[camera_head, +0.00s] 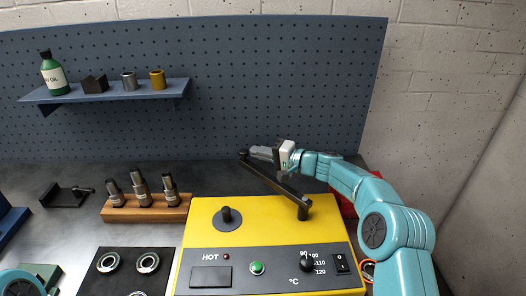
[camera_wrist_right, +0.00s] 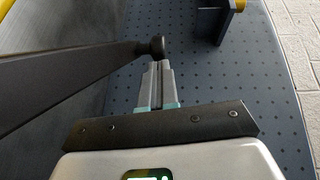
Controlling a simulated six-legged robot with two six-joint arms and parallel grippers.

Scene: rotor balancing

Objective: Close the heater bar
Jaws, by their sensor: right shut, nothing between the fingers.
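The heater (camera_head: 210,208) is a yellow box with a dark front panel. Its dark heater bar (camera_head: 275,182) runs from a pivot post (camera_head: 304,210) at the right back and to the left, its free end past the heater's back edge. The bar stands swung away from the black peg (camera_head: 227,217) on the heater's left. My right gripper (camera_head: 252,151) is shut and empty at the bar's free end. In the right wrist view the fingertips (camera_wrist_right: 157,66) are just short of the bar's round knob (camera_wrist_right: 157,46); I cannot tell whether they touch. My left gripper is out of view.
A wooden block (camera_head: 145,213) with several metal tools stands left of the heater. A dark tray (camera_head: 95,285) with rings lies at front left. A blue pegboard (camera_head: 250,80) with a shelf (camera_head: 110,94) rises behind. A red object (camera_head: 345,205) is partly hidden behind my right arm.

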